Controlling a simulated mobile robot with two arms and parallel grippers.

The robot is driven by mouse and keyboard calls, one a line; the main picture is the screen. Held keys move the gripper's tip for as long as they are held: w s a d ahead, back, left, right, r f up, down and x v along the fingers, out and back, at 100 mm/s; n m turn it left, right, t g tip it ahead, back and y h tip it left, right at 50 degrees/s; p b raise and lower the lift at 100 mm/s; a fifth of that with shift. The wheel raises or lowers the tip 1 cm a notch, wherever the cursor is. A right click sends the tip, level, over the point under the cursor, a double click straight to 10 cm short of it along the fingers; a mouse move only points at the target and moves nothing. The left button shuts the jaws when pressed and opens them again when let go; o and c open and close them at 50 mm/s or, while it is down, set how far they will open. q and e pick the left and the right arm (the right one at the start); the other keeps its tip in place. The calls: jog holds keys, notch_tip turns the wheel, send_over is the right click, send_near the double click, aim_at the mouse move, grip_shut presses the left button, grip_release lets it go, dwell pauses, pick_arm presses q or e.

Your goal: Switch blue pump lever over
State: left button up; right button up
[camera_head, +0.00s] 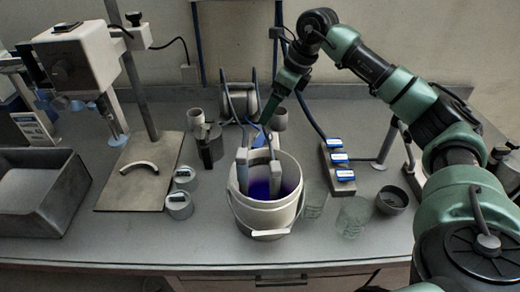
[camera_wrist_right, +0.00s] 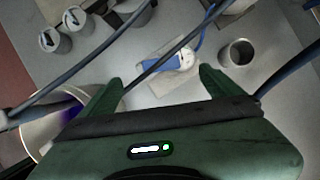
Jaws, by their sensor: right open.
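A blue part (camera_wrist_right: 165,62) with a pale rounded end sits on a light plate in the right wrist view, just beyond my fingers; a bit of blue also shows behind the bucket in the head view (camera_head: 259,138). I cannot make out clearly which piece is the lever or which way it points. My right gripper (camera_wrist_right: 160,78) is open, its two green fingers apart with nothing between them. In the head view my right gripper (camera_head: 267,118) points down behind the bucket, and its tips are hard to see. My left gripper is not in view.
A white bucket (camera_head: 265,215) of purple liquid stands in front, with grey pieces and hoses over its rim. A grey block (camera_head: 337,172) with blue-and-white labels is at right. Small lidded jars (camera_head: 180,205) stand at left. A metal tray (camera_head: 35,210) is far left.

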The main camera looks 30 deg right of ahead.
jog(key=b, duration=0.2)
send_near(261, 140)
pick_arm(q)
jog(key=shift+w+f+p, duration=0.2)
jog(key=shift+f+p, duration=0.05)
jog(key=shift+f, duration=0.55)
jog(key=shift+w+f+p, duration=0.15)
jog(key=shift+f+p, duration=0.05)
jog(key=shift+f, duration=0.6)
pick_arm(e)
jog(key=shift+x, duration=3.85)
jog(key=c, duration=1.4)
